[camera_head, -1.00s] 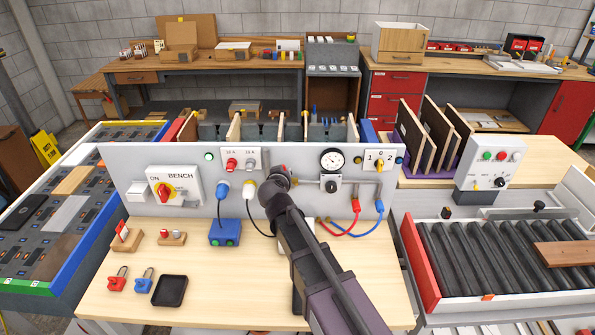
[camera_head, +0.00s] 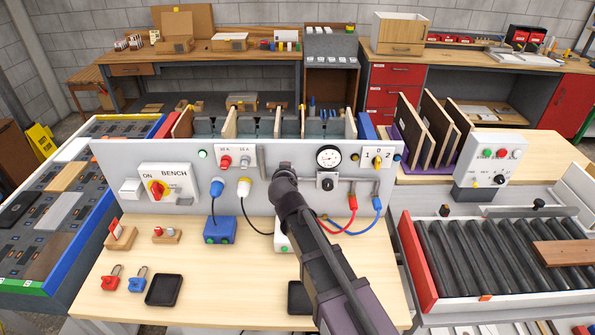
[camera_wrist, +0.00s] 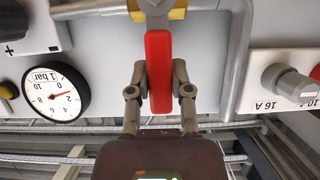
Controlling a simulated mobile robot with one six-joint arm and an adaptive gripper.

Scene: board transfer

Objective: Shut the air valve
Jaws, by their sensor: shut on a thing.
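The air valve's red lever (camera_wrist: 158,88) stands lengthwise in the wrist view. Its upper end meets a grey pivot (camera_wrist: 155,8) in front of a yellow part at the top edge. My gripper (camera_wrist: 160,78) is shut on this lever, one finger against each side. In the head view my arm (camera_head: 312,235) reaches up to the grey panel (camera_head: 140,215), and its wrist end covers the lever and my fingers. A pressure gauge (camera_wrist: 55,91) with a red needle is left of the lever in the wrist view, and on the panel in the head view (camera_head: 329,157).
Grey pipe (camera_wrist: 240,60) runs beside the lever. The panel also carries a red-yellow switch (camera_head: 158,190), plugs and a rotary selector (camera_head: 377,161). Two padlocks and a black tray (camera_head: 164,290) lie on the bench. A roller conveyor (camera_head: 490,265) stands at right.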

